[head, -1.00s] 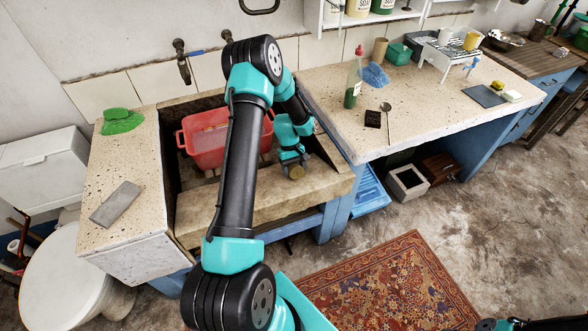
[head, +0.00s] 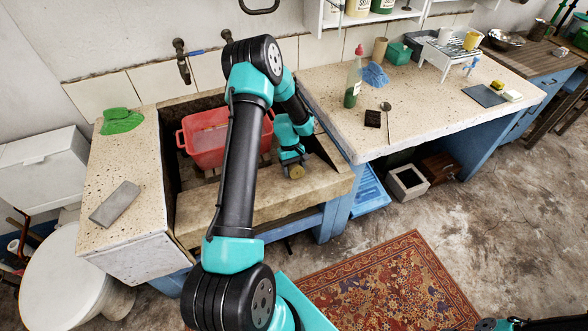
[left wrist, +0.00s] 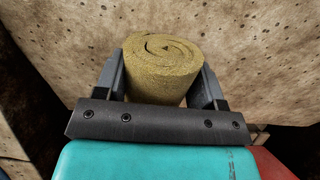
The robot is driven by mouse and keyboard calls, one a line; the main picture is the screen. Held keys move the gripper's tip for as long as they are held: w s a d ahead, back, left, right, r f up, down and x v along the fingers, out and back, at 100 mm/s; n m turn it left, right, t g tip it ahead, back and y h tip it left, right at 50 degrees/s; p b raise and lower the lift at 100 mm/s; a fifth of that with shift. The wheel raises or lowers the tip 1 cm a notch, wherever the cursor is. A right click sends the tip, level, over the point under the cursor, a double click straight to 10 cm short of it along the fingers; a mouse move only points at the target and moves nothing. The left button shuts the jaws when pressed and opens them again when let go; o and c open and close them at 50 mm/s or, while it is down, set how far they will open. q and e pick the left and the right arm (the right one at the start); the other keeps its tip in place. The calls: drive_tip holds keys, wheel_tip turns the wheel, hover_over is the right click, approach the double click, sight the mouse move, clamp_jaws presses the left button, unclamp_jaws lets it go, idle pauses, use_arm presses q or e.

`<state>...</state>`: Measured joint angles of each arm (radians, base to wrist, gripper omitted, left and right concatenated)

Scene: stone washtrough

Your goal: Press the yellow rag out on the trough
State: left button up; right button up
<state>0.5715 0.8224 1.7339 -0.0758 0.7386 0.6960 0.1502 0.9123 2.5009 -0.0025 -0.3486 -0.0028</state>
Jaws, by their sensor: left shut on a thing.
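The yellow rag (left wrist: 165,62) is rolled up and sits between the two fingers of my left gripper (left wrist: 163,85) in the left wrist view. The fingers are shut on its sides, and the spiral end of the roll faces away from the gripper. In the head view the rag (head: 296,172) shows small at the tip of my left gripper (head: 292,165), by the front slab of the stone trough (head: 262,205). I cannot tell whether it touches the stone. My right gripper cannot be made out; only part of a dark arm shows at the bottom right.
A red basin (head: 208,140) stands inside the trough left of the gripper. A green cloth (head: 121,121) and a grey block (head: 115,204) lie on the left ledge. The right counter (head: 330,95) holds a bottle (head: 353,80), a dark block (head: 372,118) and a spoon (head: 387,115).

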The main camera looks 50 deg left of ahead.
use_arm(q)
drive_tip(key=shift+s+d+f, duration=0.1)
drive_tip(key=shift+s, duration=0.05)
idle(0.4)
drive_tip(key=shift+v, duration=3.65)
